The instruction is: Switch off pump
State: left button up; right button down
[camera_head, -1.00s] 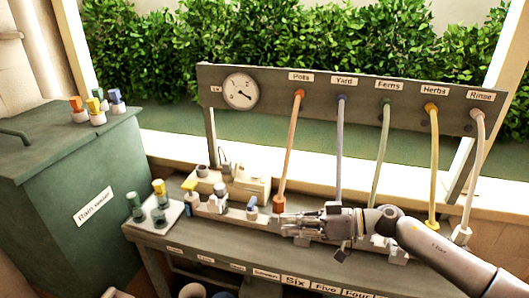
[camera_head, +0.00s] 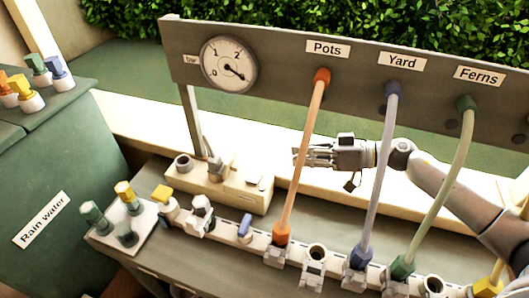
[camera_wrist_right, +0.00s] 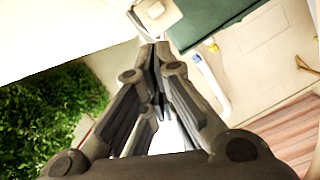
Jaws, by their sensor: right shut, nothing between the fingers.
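The pump appears to be the beige box (camera_head: 232,188) on the bench behind the row of valves. A small grey lever (camera_head: 214,160) stands on its top, leaning slightly, and a grey round port (camera_head: 184,162) is at its left end. My right gripper (camera_head: 297,153) is shut and empty, to the right of the lever and apart from it. Its fingers point left, and the orange hose (camera_head: 303,140) crosses in front of them. The wrist view shows the closed fingertips (camera_wrist_right: 154,48) near a pale box-like part (camera_wrist_right: 157,14). My left gripper is out of view.
The blue hose (camera_head: 377,185) and green hose (camera_head: 448,180) cross in front of my right arm. A pressure gauge (camera_head: 229,65) hangs on the board, its needle pointing lower right. Valves line the bench front. A green rain water tank (camera_head: 60,170) stands left.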

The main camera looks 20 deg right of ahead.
jog(key=p, duration=0.2)
send_over(254, 176)
jog(key=d, duration=0.3)
jog(key=shift+a+f, duration=0.25)
jog(key=shift+f, duration=0.55)
jog(key=f, duration=0.2)
jog(key=shift+s+a+f, duration=0.3)
jog(key=shift+s, duration=0.1)
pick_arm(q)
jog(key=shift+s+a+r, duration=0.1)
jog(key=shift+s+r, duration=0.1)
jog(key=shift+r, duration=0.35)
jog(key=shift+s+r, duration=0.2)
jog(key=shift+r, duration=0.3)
pick_arm(e)
jog(key=shift+s+a+f, duration=0.1)
jog(key=shift+s+f, duration=0.25)
jog(key=shift+f, duration=0.35)
